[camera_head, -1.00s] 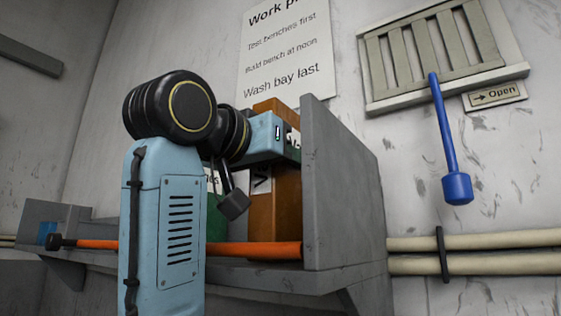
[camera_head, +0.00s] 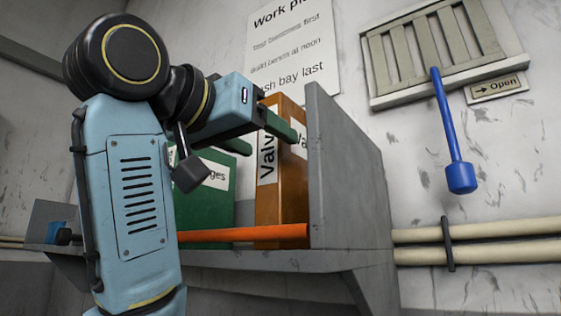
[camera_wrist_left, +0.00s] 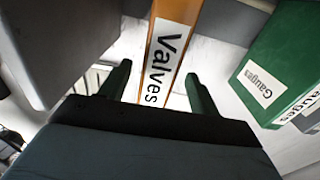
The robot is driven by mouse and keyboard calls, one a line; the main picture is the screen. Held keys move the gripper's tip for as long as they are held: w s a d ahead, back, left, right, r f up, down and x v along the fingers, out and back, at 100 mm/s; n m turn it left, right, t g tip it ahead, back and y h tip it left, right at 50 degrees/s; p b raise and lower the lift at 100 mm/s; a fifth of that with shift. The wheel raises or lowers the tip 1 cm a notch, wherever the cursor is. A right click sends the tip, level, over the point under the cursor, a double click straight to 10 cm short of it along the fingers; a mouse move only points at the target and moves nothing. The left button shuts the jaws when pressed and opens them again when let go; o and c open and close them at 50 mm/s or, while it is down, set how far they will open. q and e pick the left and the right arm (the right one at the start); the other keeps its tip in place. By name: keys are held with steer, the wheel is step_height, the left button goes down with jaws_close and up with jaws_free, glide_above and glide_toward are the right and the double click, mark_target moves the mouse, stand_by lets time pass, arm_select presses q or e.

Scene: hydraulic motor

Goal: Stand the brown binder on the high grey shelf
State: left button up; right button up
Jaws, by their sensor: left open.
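The brown binder (camera_head: 283,200), with a white "Valves" label, stands upright on the grey shelf (camera_head: 345,175), close to its right side panel. My left gripper (camera_head: 275,146) is open at the upper part of the binder. In the left wrist view the binder's labelled spine (camera_wrist_left: 168,48) lies between and beyond the two green fingers, with gaps showing on both sides near the tips. The binder's base is partly hidden behind the orange front rail. My right gripper is not in view.
A green "Gauges" binder (camera_head: 208,200) stands left of the brown one, partly behind my left arm. An orange rail (camera_head: 245,235) runs along the shelf front. A blue lever (camera_head: 446,125) hangs below a wall vent; pale pipes (camera_head: 500,240) run along the wall at right.

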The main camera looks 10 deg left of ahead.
arm_select(q)
steer(key=b+v, duration=0.1)
steer(key=v, duration=0.2)
steer(key=shift+s+a+f+b, duration=0.2)
steer(key=shift+s+b, duration=0.05)
steer(key=shift+b, duration=0.1)
steer(key=shift+b+v, duration=0.65)
steer(key=shift+v, duration=0.2)
steer(key=shift+d+r, duration=0.1)
steer(key=shift+r, duration=0.05)
